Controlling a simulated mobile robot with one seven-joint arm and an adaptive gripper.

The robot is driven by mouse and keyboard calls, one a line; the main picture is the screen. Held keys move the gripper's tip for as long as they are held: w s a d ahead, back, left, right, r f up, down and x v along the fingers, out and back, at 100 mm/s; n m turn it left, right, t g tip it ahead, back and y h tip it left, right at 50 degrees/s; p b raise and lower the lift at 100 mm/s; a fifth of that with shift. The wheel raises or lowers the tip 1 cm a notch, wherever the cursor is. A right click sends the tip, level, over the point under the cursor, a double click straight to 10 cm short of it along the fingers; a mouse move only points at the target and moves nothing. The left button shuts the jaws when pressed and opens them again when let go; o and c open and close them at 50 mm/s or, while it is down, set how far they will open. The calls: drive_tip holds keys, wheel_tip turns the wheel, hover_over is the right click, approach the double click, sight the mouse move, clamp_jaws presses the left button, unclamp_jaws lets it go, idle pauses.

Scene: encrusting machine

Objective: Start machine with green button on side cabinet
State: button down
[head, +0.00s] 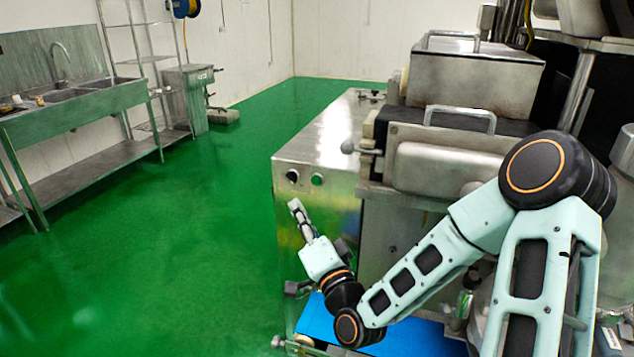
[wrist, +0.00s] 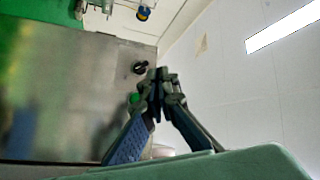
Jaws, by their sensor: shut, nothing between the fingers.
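The green button (head: 317,180) is on the upper front face of the steel side cabinet (head: 318,143), right of a black knob (head: 293,176). In the wrist view the green button (wrist: 134,98) shows just left of the fingers, partly covered by them. My gripper (head: 295,206) is shut and empty, in front of the cabinet face, below the knob in the head view. In the wrist view my gripper (wrist: 159,76) has its fingertips together beside the black knob (wrist: 139,68). I cannot tell whether the fingers touch the panel.
The large steel machine (head: 450,150) stands right of the cabinet, with handled covers on top. A blue surface (head: 415,338) lies low beneath my arm. A steel sink bench (head: 75,100) stands at the far left. The green floor (head: 190,240) between is clear.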

sight(316, 181)
drive_tip(key=shift+w+d, duration=0.55)
drive_tip(key=shift+w, duration=0.8)
drive_tip(key=shift+w+d, duration=0.6)
drive_tip(key=shift+w, duration=0.8)
drive_tip(key=shift+w+d, duration=0.55)
drive_tip(key=shift+w, duration=0.8)
drive_tip(key=shift+w, duration=0.1)
drive_tip(key=shift+w+d, duration=0.15)
drive_tip(key=shift+w, duration=0.1)
